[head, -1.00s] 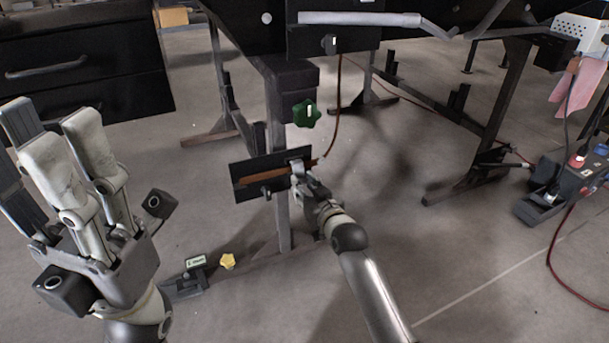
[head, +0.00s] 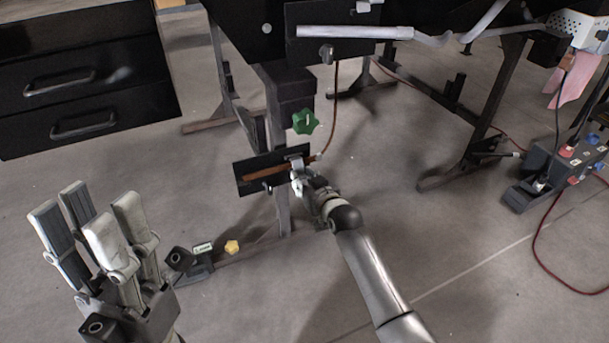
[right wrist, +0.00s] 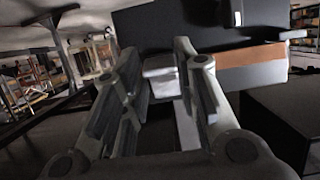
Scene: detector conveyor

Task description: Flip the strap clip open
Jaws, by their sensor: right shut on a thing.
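The strap is a brown band (head: 265,173) across a dark plate (head: 247,184) on the stand's leg. The pale metal strap clip (head: 297,163) sits near the strap's right end. My right gripper (head: 297,179) is at the clip, shut on it. In the right wrist view, the pale clip (right wrist: 161,67) shows between and beyond the fingertips (right wrist: 158,58), partly hidden by them. The brown strap (right wrist: 250,54) runs to the right there. Whether the clip is flipped open is unclear. My left gripper (head: 88,215) is open and empty at lower left, far from the clip.
Black drawers (head: 85,85) stand at upper left. A yellow knob (head: 232,247) is low by the stand's foot. A power box (head: 545,180) stands at right.

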